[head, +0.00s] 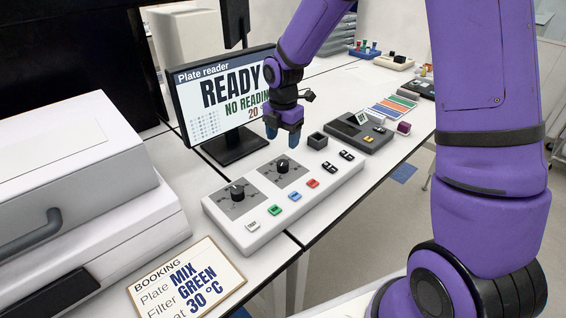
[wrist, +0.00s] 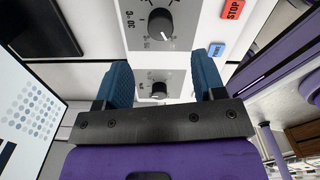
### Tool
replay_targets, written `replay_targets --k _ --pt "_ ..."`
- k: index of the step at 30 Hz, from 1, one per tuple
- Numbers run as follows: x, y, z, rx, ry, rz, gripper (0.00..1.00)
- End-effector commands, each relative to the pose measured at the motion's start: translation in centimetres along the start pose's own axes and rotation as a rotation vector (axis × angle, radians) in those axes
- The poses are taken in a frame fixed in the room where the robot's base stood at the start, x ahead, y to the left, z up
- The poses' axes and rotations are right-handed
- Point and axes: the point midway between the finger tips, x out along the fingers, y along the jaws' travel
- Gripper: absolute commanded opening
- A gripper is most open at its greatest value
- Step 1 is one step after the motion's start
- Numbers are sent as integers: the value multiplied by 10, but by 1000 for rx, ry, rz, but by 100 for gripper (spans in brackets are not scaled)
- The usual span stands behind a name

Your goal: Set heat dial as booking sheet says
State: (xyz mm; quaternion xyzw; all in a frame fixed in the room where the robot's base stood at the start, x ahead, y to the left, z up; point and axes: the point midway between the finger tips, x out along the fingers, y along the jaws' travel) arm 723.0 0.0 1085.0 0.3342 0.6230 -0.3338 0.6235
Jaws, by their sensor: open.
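A white control box (head: 290,205) carries two black dials on grey plates, a near dial (head: 237,191) and a far dial (head: 282,165). In the wrist view the far dial (wrist: 158,24) has "30 °C" printed left of it, and its white pointer mark is turned to the lower right, away from that label. The near dial (wrist: 159,90) shows between my fingers there. My gripper (head: 284,131) is open and empty, pointing down above the box's far part, apart from both dials. The booking sheet (head: 225,262) reads "Plate MIX, Filter GREEN, at 30 °C".
A screen (head: 190,110) behind the box reads "READY, NO READING, 20", partly hidden by my arm. Colored buttons, including a red one (head: 313,183), line the box's front. A dark device (head: 372,137) stands beyond. A white machine (head: 75,170) is at left.

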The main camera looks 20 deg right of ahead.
Motion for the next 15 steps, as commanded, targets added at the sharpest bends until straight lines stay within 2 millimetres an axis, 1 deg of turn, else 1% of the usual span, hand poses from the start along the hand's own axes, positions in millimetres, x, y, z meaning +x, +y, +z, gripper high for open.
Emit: replay_targets --k 1,9,15 --pt "9 0 -1 -2 2 -4 63" --pt "57 -1 -1 0 2 -4 63" --pt "81 0 -1 1 1 -3 63"
